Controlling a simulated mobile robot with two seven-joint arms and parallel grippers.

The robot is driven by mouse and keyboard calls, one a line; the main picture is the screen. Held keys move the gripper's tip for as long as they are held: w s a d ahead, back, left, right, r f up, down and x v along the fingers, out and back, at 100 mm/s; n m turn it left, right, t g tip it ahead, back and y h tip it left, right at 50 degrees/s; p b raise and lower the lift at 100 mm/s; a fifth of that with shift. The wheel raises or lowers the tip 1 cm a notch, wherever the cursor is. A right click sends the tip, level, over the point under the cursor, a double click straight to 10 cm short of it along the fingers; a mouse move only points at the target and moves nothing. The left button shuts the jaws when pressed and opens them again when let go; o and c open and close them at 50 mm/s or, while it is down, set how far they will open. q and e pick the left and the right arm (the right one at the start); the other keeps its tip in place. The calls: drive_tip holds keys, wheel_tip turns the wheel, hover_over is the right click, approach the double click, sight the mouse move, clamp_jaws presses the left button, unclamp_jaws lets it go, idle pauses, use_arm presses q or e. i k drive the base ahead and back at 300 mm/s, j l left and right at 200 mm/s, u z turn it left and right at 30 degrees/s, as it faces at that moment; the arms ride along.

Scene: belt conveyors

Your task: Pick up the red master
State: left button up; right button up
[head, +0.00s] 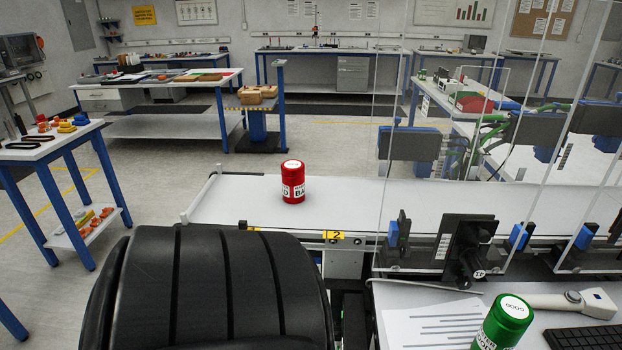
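The red master (293,182) is a red can with a white lid and white lettering. It stands upright on the white belt of the conveyor (235,207), near its left end. A similar green can (503,322) with a white lid marked GOOD stands at the bottom right, partly cut off by the frame edge. Neither of my grippers shows in the head view. A large black ribbed shape fills the lower left in front of the conveyor, and I cannot tell what it is.
Clear panels (440,130) stand over the belt to the right of the red can. A handheld scanner (570,300), a paper sheet (435,325) and a keyboard (588,338) lie at the lower right. The belt around the can is clear.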

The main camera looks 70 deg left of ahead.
sight(293, 174)
drive_tip(key=i+u, duration=0.1)
drive_tip(key=u, duration=1.15)
